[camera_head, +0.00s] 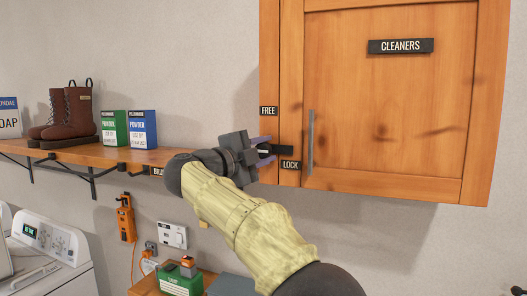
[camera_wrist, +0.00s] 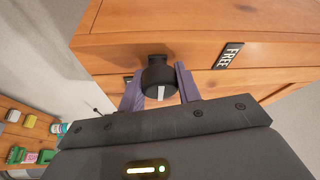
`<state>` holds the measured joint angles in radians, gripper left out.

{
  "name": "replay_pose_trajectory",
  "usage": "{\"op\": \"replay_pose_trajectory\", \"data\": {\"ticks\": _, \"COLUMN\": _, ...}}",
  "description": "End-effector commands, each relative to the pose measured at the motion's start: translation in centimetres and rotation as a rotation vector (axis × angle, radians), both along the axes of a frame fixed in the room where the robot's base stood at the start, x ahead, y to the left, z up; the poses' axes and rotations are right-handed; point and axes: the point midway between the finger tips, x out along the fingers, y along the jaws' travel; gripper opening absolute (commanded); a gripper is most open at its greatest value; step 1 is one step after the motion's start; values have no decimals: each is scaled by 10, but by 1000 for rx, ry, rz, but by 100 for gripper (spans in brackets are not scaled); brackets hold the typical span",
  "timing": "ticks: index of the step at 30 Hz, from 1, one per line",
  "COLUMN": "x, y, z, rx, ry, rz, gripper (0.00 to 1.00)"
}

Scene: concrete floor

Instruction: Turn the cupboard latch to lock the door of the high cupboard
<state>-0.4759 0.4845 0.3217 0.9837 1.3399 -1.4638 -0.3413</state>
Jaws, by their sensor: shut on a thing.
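The high wooden cupboard has a closed door (camera_head: 400,90) with a CLEANERS sign and a vertical grey handle (camera_head: 310,141). The black latch (camera_head: 283,149) is at the door's lower left, its bar lying roughly level toward the door. The FREE label (camera_head: 268,111) is above it and the LOCK label (camera_head: 290,165) just below. My gripper (camera_head: 265,151) has its purple fingers around the latch knob. In the wrist view, the round black knob (camera_wrist: 156,77) with a white stripe sits between my gripper's fingers (camera_wrist: 160,88). The FREE label (camera_wrist: 228,55) shows to its right.
A wooden shelf (camera_head: 110,154) at left holds brown boots (camera_head: 70,115), a green powder box (camera_head: 114,128) and a blue one (camera_head: 142,129). Below are a white washing machine (camera_head: 48,240) and an orange tool (camera_head: 125,218) on the wall. Wall space below the cupboard is clear.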

Motion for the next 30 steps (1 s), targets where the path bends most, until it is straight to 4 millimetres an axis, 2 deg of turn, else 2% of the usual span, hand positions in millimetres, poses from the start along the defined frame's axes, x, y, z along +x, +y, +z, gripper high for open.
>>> {"op": "replay_pose_trajectory", "data": {"ticks": 5, "x": 0, "y": 0, "z": -2, "rx": 1, "ry": 3, "rz": -1, "gripper": 11}}
{"op": "replay_pose_trajectory", "data": {"ticks": 6, "x": 0, "y": 0, "z": -2, "rx": 1, "ry": 3, "rz": -1, "gripper": 35}}
{"op": "replay_pose_trajectory", "data": {"ticks": 9, "x": 0, "y": 0, "z": -2, "rx": 1, "ry": 3, "rz": -1, "gripper": 55}}
{"op": "replay_pose_trajectory", "data": {"ticks": 20, "x": -2, "y": 2, "z": -1, "rx": 0, "ry": 2, "rz": 1, "gripper": 55}}
{"op": "replay_pose_trajectory", "data": {"ticks": 25, "x": -14, "y": 14, "z": -5, "rx": 0, "ry": 1, "rz": 3, "gripper": 55}}
{"op": "replay_pose_trajectory", "data": {"ticks": 30, "x": -37, "y": 35, "z": -8, "rx": 0, "ry": 1, "rz": 5, "gripper": 55}}
